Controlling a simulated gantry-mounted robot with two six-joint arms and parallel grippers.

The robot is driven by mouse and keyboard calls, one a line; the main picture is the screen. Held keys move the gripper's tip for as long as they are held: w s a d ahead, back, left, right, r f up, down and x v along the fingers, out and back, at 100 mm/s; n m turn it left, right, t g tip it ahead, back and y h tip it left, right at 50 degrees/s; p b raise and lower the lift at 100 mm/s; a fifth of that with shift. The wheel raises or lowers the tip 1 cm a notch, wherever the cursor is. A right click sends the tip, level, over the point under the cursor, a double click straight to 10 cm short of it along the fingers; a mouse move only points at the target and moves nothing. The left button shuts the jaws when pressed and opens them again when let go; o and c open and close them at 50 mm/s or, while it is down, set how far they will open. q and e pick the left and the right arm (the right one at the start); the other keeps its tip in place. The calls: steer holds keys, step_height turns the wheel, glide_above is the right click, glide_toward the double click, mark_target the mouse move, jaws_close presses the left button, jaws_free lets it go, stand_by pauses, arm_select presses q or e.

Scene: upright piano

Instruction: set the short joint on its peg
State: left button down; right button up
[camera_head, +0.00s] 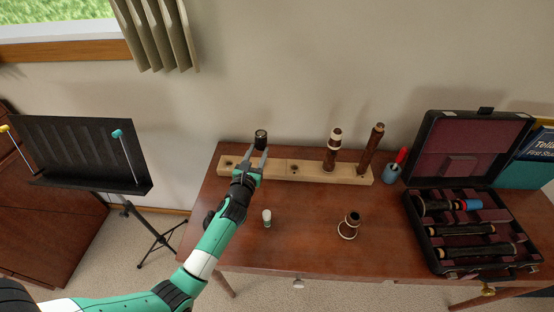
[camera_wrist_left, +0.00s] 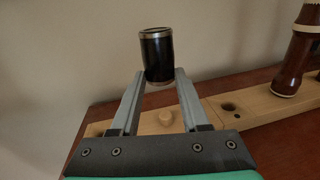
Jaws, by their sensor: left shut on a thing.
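The short joint (camera_head: 260,138) is a small black cylinder with pale metal rims. My left gripper (camera_head: 258,154) is shut on its lower part and holds it upright over the left half of a light wooden rack (camera_head: 312,172). The joint also shows in the left wrist view (camera_wrist_left: 157,55), between the fingertips, with a gap between it and the rack. Below it in that view a round wooden peg (camera_wrist_left: 165,117) stands on the rack, partly hidden by my gripper, with a dark hole (camera_wrist_left: 228,106) to its right. My right gripper is not in view.
Two brown wooden joints (camera_head: 332,152) (camera_head: 371,148) stand on the rack's right half. A small white-topped item (camera_head: 267,217) and a ringed piece (camera_head: 349,225) stand nearer the table's front.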

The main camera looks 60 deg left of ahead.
arm_select(q)
steer(key=shift+a+f+n+y, duration=0.15)
steer(key=shift+n+y, duration=0.15)
steer(key=shift+y, duration=0.1)
step_height(320, 180, down, 6)
steer(key=b, duration=0.4)
steer(key=shift+s+b, duration=0.1)
steer(key=shift+b, duration=0.3)
steer(key=shift+p, duration=0.4)
stand_by(1.3)
steer(key=shift+f+b, duration=0.95)
steer(key=shift+r+p, duration=0.1)
steer(key=shift+p, duration=0.2)
stand_by(1.5)
steer(key=shift+f+b, duration=0.4)
steer(key=shift+f, duration=0.05)
